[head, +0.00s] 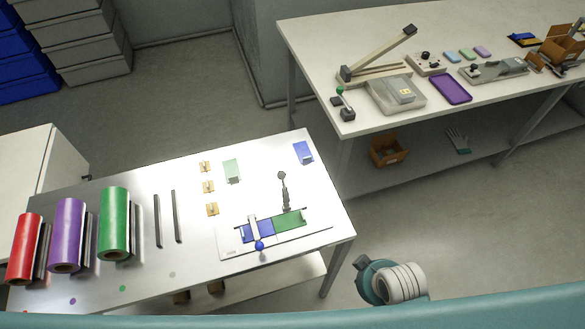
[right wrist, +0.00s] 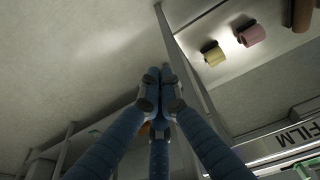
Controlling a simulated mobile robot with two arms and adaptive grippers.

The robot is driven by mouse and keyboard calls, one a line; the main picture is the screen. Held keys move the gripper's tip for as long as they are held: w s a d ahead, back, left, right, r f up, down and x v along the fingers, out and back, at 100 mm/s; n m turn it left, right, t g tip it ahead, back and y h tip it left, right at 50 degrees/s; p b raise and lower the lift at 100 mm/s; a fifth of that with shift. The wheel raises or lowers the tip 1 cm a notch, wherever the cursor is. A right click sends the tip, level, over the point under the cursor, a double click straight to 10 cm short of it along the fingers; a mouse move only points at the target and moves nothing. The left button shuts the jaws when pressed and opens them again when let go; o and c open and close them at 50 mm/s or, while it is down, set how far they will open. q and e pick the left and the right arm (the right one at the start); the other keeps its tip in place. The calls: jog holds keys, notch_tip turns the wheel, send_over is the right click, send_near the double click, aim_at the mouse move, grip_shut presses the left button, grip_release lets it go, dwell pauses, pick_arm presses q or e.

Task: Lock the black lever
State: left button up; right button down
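The black lever (head: 284,188) stands upright at the back of a small white-based fixture (head: 318,232) on the near table in the head view. Its foot is by the seam between a blue plate (head: 262,229) and a green plate (head: 291,219). A second, white lever with a blue ball (head: 259,245) lies across the blue plate's left side. My right gripper (right wrist: 160,74) shows in the right wrist view with its fingertips together and nothing visible between them. The black lever is not in that view. My left gripper is not in view.
Two dark bars (head: 157,220), several small tan pieces (head: 208,186) and two cards lie between. A second table (head: 330,45) with devices stands behind, right.

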jog(key=w+a+r+m+t, duration=0.1)
jog(key=w+r, duration=0.1)
jog(key=r, duration=0.2)
jog(key=w+a+r+m+t+y, duration=0.1)
jog(key=w+a+r, duration=0.1)
jog(key=w+r, duration=0.1)
jog(key=w+a+r+m+y, duration=0.1)
jog(key=w+r, duration=0.1)
jog(key=r, duration=0.3)
jog(key=shift+w+a+r+t, duration=0.35)
jog(key=shift+w+t, duration=0.05)
jog(key=w+a+r+m+y, duration=0.1)
jog(key=w, duration=0.1)
jog(key=w+a+r+m+t+y, duration=0.1)
jog(key=w+a+r+m, duration=0.1)
jog(key=w+a+r+m+y, duration=0.1)
jog(key=w+r, duration=0.1)
jog(key=shift+w+a+m+t, duration=0.15)
jog(key=shift+a+m+t, duration=0.15)
jog(key=shift+t, duration=0.1)
jog(key=w+a+r+m+t+y, duration=0.1)
jog(key=w+r+m+y, duration=0.1)
jog(key=w+r+m, duration=0.3)
jog(key=shift+w+a+m+y, duration=0.15)
jog(key=shift+w+m+y, duration=0.25)
jog(key=shift+m, duration=0.4)
